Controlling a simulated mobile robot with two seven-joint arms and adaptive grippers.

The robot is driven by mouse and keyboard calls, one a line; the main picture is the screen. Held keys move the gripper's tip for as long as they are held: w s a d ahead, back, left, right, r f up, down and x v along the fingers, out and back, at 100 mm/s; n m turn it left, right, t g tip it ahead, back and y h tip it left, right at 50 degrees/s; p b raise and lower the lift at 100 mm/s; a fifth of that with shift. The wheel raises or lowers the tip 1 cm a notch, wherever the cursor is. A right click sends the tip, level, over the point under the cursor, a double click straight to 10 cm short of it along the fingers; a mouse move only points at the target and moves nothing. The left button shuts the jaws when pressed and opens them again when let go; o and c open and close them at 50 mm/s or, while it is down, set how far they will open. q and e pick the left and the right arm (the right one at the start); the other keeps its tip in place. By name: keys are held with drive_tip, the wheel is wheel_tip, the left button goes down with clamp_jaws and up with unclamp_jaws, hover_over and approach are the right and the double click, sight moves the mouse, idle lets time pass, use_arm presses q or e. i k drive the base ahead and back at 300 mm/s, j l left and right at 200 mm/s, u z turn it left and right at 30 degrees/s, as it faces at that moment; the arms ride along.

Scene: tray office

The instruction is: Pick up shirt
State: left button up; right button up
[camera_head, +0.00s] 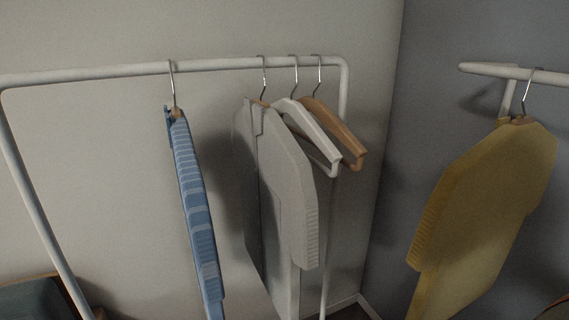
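Three shirts hang on hangers in the head view. A blue striped shirt (197,215) hangs nearly edge-on from a white rack, left of the middle. A light grey or white shirt (283,195) hangs on the same rack to its right. A yellow shirt (485,215) hangs at the right from a separate wall-side rail. The lower parts of the blue, grey and yellow shirts run out of the picture at the bottom. Which shirt the task means cannot be told. Neither of my grippers is in view.
The white rack (215,66) spans the left and middle. An empty white hanger (312,130) and a wooden hanger (340,130) hang close beside the grey shirt. A short white rail (490,69) juts out at the right. A dark item (38,300) shows at bottom left.

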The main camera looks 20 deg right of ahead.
sight(469, 224)
drive_tip(key=z, duration=2)
drive_tip(key=k+l+u, duration=0.2)
drive_tip(key=k, duration=0.35)
drive_tip(key=u, duration=1.3)
drive_tip(key=z, duration=1.45)
